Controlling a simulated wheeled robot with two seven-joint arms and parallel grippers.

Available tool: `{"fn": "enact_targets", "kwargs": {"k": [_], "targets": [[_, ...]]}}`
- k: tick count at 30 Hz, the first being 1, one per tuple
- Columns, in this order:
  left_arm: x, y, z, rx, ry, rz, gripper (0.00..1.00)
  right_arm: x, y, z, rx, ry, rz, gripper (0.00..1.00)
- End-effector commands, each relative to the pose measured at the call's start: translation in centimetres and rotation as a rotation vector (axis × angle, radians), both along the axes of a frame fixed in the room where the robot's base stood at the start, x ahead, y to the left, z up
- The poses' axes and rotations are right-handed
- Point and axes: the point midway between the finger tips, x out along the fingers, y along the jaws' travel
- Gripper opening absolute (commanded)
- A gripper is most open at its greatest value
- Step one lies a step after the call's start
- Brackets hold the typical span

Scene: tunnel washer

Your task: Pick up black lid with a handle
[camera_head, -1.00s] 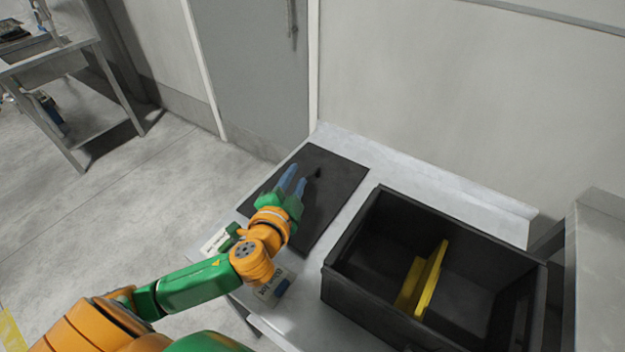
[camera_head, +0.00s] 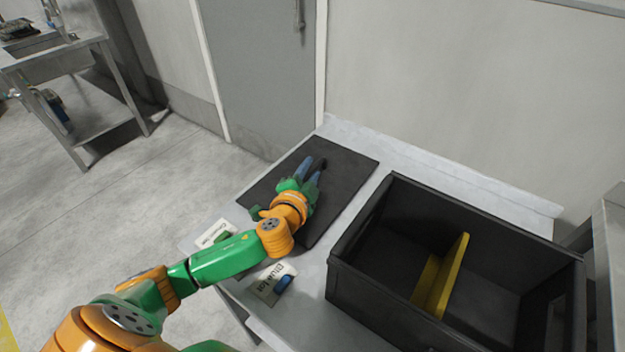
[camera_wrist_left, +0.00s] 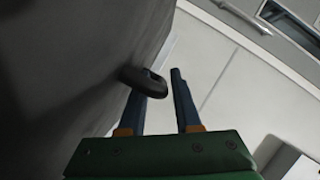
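The black lid (camera_head: 345,182) lies flat on the light table, left of the crate. Its small dark handle (camera_head: 320,163) stands near its middle. My left gripper (camera_head: 312,168) is over the lid with its blue fingers open and pointing at the handle. In the left wrist view, the handle (camera_wrist_left: 144,81) overlaps the tip of the left finger and reaches into the gap between the fingers; the right finger is clear of it. I cannot tell whether a finger touches the handle. The lid's dark surface (camera_wrist_left: 60,60) fills the left of that view. My right gripper is not in view.
A black crate (camera_head: 349,283) with a yellow divider (camera_head: 447,277) inside stands right of the lid. A wall and a grey door are behind.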

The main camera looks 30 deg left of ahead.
Motion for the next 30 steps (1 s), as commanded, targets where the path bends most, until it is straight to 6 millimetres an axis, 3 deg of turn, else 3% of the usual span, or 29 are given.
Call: {"fn": "enact_targets", "kwargs": {"k": [2, 6, 30], "targets": [[-0.03, 0.0, -0.01, 0.0, 0.0, 0.0, 0.32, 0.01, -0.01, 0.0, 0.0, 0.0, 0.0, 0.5], [-0.05, 0.0, -0.01, 0.0, 0.0, 0.0, 0.0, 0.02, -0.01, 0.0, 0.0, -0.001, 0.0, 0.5], [-0.08, 0.01, -0.04, 0.0, 0.001, 0.0, 0.0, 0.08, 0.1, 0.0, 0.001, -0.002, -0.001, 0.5]]}}
